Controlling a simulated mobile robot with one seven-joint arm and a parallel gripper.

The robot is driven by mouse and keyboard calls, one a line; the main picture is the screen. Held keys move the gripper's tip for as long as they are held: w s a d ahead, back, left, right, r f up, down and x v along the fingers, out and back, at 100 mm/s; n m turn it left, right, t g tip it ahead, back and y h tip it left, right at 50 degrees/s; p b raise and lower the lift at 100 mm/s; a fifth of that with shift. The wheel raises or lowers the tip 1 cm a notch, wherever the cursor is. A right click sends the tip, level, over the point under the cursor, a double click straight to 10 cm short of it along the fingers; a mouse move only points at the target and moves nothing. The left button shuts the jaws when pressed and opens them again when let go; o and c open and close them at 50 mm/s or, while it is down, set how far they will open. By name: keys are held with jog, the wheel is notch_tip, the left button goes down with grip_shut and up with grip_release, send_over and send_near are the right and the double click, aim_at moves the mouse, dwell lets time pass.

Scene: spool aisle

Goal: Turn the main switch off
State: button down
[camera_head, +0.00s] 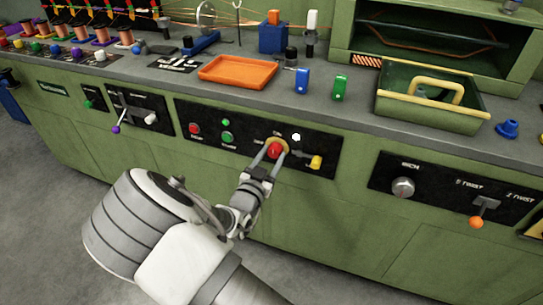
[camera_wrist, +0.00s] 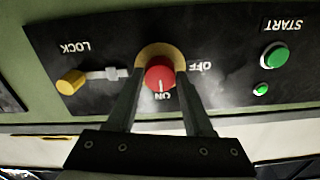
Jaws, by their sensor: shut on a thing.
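The main switch (camera_head: 275,148) is a red knob on a yellow ring, set in a black panel on the green bench front. In the wrist view, the knob (camera_wrist: 160,76) bears a white mark pointing to the ON label, with OFF a quarter turn away. My gripper (camera_head: 270,152) has its fingers on both sides of the knob, closed on it; they also show in the wrist view (camera_wrist: 161,80). A yellow lock knob (camera_wrist: 71,82) on a grey bolt sits beside the switch; it also shows in the head view (camera_head: 316,162).
On the same panel are a green START button (camera_wrist: 274,57), a small green lamp (camera_wrist: 261,89) and a red button (camera_head: 194,128). The bench top above holds an orange tray (camera_head: 238,72), a blue block (camera_head: 302,81) and a green bin (camera_head: 432,112).

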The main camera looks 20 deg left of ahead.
jog(key=n+p, duration=0.2)
jog(key=n, duration=0.2)
jog(key=shift+r, duration=0.1)
jog(key=n+p, duration=0.2)
jog(key=n, duration=0.2)
jog(key=shift+n, duration=0.4)
jog(key=n+p, duration=0.1)
jog(key=n, duration=0.3)
jog(key=shift+p, duration=0.4)
jog(key=n, duration=0.2)
jog(key=n+p, duration=0.1)
jog(key=n, duration=0.1)
jog(key=shift+f+n, duration=0.2)
jog(key=shift+n, duration=0.1)
jog(key=shift+c, duration=1.5)
grip_release()
